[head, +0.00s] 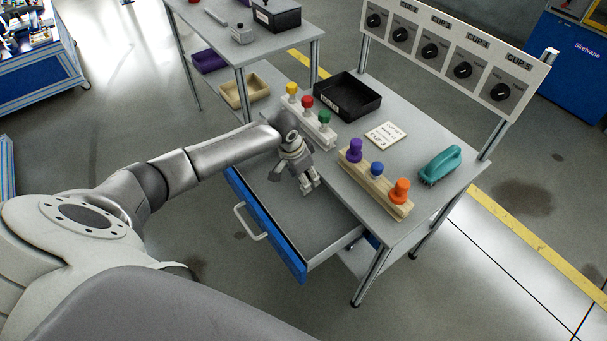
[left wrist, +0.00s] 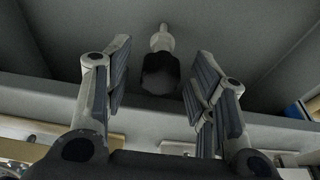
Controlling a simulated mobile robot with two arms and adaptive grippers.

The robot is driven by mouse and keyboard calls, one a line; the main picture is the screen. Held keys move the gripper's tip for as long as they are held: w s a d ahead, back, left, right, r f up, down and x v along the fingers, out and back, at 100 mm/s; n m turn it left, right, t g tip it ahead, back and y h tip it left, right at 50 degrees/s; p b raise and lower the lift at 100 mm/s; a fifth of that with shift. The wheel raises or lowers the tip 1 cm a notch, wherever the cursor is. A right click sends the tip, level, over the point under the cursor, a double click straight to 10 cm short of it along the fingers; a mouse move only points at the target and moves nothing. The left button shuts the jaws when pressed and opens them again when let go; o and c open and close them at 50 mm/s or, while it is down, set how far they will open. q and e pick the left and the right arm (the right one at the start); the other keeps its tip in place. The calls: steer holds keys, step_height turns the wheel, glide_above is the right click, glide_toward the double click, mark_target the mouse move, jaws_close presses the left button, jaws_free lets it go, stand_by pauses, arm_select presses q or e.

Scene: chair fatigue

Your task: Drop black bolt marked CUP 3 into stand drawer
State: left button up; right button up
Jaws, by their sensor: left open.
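The stand drawer (head: 268,242) is pulled open, with a blue front and a bare grey floor. My left gripper (head: 308,187) is over the inner part of the drawer, near the tabletop edge, pointing down. In the left wrist view its fingers (left wrist: 163,88) are spread apart. The black bolt (left wrist: 160,75), with a dark round head and pale shank, shows between the fingers against the grey drawer interior. Neither finger visibly touches it; I cannot tell whether it is falling or resting. The bolt is not visible in the head view. My right gripper is not in view.
A dial panel (head: 450,62) stands behind. Another table (head: 275,45) is at upper left.

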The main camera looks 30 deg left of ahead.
arm_select(q)
steer(key=shift+r, duration=0.1)
steer(key=shift+r, duration=0.35)
steer(key=p+v, duration=0.1)
steer(key=v, duration=1.1)
steer(key=shift+r, duration=0.2)
steer(key=shift+f, duration=0.1)
